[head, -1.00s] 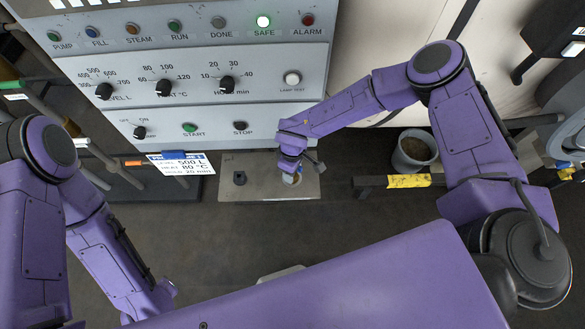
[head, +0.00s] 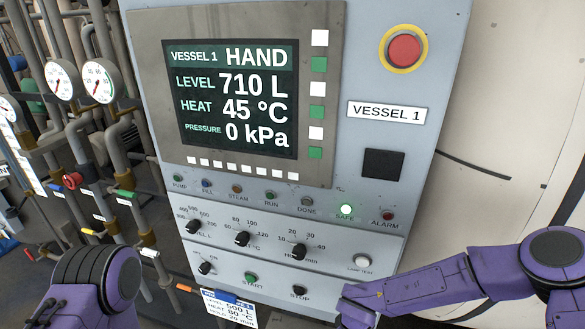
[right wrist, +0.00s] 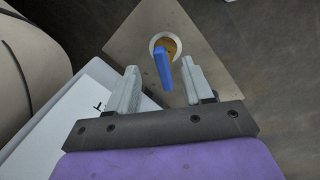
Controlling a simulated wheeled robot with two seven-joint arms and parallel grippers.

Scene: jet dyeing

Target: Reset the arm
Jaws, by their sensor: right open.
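My right gripper (right wrist: 160,75) is open in the right wrist view. A blue upright piece (right wrist: 163,68) shows between and just beyond its fingertips, standing in a round pale-rimmed opening (right wrist: 153,40) on a metal plate (right wrist: 125,45). I cannot tell whether the fingers touch it. In the head view my right arm (head: 440,285) reaches in from the right to the panel's lower edge, with its gripper out of the picture. My left arm (head: 95,285) shows at the lower left; its gripper is not in view.
The control panel (head: 385,215) stands ahead. Its screen (head: 235,95) reads HAND, level 710 L, heat 45 °C, pressure 0 kPa. A red stop button (head: 404,50) is at the upper right. Pipes and gauges (head: 98,82) crowd the left.

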